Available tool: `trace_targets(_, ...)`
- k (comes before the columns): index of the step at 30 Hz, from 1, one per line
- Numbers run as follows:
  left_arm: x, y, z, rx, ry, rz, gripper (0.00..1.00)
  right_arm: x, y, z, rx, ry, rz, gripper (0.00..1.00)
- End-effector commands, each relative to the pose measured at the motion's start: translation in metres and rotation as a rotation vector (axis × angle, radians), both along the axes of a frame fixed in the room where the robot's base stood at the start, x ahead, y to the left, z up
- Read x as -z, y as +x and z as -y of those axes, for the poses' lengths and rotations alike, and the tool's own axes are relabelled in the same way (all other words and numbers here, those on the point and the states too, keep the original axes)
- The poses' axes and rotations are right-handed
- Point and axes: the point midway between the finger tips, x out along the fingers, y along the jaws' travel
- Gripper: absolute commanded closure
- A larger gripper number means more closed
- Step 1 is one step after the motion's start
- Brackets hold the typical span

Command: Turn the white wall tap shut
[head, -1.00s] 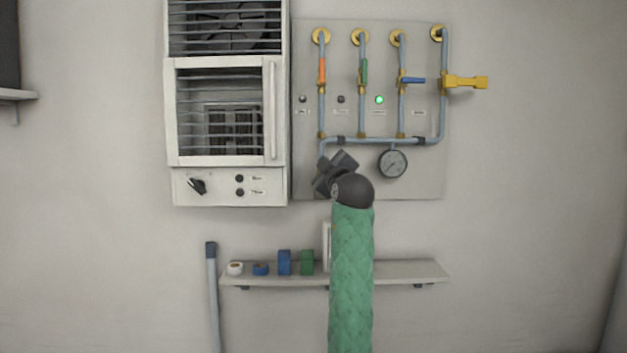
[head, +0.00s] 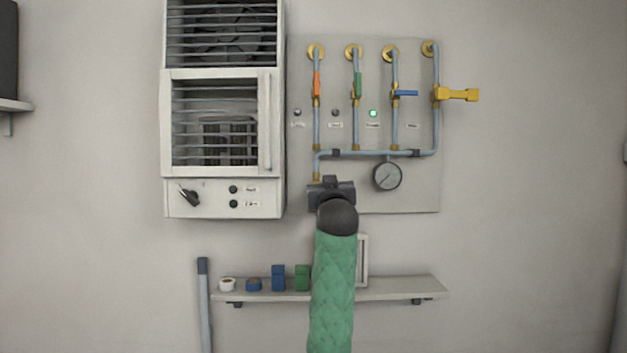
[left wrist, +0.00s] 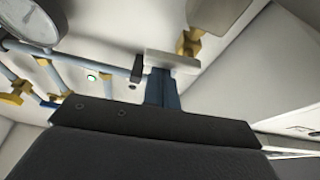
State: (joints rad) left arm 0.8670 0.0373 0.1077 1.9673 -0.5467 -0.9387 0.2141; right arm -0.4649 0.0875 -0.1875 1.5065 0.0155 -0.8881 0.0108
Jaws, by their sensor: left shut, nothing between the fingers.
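The white wall tap's pale bar handle (left wrist: 172,62) shows in the left wrist view, beside a brass fitting (left wrist: 188,42). My left gripper (head: 330,183) is in front of the lower part of the panel. In the left wrist view its fingers (left wrist: 161,80) are shut with nothing between them, and their tips are right at the white handle. I cannot tell whether they touch it. My right gripper is not in view.
Orange (head: 317,84), green (head: 358,85), blue (head: 406,93) and yellow (head: 460,95) tap handles sit higher on the panel. A gauge (head: 387,176) hangs right of my gripper. A louvred cabinet (head: 222,196) is at left; a shelf (head: 400,289) with small items is below.

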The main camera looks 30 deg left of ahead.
Motion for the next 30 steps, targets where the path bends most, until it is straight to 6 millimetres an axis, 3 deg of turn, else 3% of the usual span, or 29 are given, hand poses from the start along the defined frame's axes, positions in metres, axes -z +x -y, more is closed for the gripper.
trace_targets(23,0.002,0.000,0.000,-0.001,-0.003,0.002,1.00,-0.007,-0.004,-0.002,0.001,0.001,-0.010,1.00)
trace_targets(30,-0.008,0.004,-0.002,-0.001,-0.004,0.002,1.00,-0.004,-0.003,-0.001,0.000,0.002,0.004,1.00)
